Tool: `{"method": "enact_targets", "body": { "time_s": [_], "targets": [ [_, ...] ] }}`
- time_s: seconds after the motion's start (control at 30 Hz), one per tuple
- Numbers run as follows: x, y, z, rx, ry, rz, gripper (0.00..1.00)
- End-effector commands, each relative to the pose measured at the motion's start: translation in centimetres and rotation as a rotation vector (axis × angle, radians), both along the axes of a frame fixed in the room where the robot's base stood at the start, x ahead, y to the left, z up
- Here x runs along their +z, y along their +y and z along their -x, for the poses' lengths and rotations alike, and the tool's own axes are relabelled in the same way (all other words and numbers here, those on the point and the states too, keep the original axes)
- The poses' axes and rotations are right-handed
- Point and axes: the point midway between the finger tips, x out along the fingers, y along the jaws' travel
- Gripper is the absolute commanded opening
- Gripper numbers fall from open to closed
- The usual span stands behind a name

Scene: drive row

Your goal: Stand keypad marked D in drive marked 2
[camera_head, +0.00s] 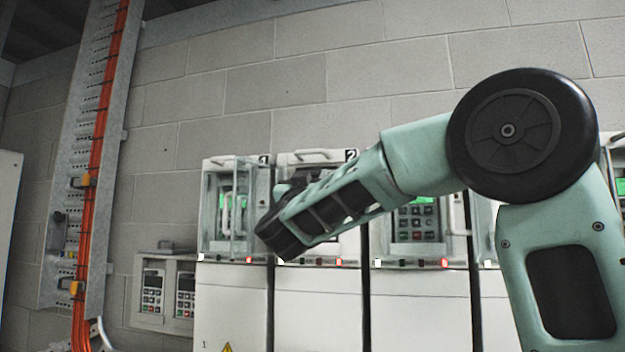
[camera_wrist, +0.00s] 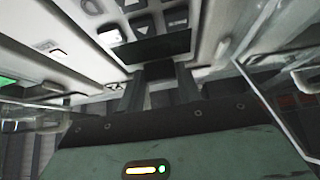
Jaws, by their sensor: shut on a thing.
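My gripper (camera_wrist: 158,80) is shut on a grey keypad (camera_wrist: 108,12) with dark arrow buttons, seen close in the wrist view. Its letter is not visible. In the head view my dark wrist end (camera_head: 282,232) is in front of the drive marked 2 (camera_head: 318,300), at its left side near drive 1. The fingertips and the held keypad are hidden there. Whether the keypad touches the drive cannot be told.
Drive 1 (camera_head: 232,305) stands left, with a clear cover (camera_head: 240,215) over a green-lit unit. The drive to the right (camera_head: 420,310) holds a lit keypad (camera_head: 415,218). A holder (camera_head: 140,310) with two keypads is on the wall at lower left. Orange cables (camera_head: 97,140) run up a metal ladder.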

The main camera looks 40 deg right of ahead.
Motion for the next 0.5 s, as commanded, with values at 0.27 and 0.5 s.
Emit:
{"method": "enact_targets", "body": {
  "time_s": [0.27,0.5],
  "targets": [
    [-1.2,0.0,0.0,0.000,-0.001,0.001,0.14],
    [-2.1,0.0,0.0,0.000,-0.001,0.001,0.14]
  ]
}}
